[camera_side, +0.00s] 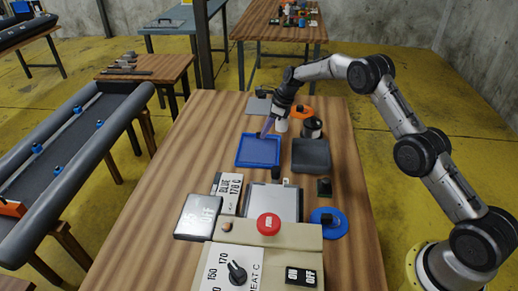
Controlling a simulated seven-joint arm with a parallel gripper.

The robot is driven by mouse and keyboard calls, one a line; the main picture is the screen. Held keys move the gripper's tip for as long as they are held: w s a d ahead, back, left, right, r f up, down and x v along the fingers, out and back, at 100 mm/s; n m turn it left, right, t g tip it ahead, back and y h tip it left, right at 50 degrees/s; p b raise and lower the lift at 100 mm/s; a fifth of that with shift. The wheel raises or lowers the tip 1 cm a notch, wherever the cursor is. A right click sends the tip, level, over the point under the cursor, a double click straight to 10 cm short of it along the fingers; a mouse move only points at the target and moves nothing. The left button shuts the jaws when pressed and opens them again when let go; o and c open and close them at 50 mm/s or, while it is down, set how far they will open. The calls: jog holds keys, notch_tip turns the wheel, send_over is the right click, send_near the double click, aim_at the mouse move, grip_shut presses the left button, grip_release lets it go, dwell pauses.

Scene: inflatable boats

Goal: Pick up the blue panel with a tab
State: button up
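The blue panel (257,152) lies on the wooden table, left of a dark grey panel. A small dark piece, possibly its tab, shows by its lower right corner. My gripper (268,127) points down at the panel's upper right edge, with a purplish, finger-like part reaching toward it. From this view I cannot tell whether the gripper touches the panel or hovers above it. The fingers are too small to show whether they are open or shut.
The dark grey panel (311,155) lies right of the blue one. A dark cylinder (311,127) and orange piece (301,112) stand behind it. A control box with a red button (269,223), a blue round piece (328,224) and a metal plate (272,201) are in front.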

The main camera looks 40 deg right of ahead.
grip_shut()
jog(key=shift+r, duration=0.1)
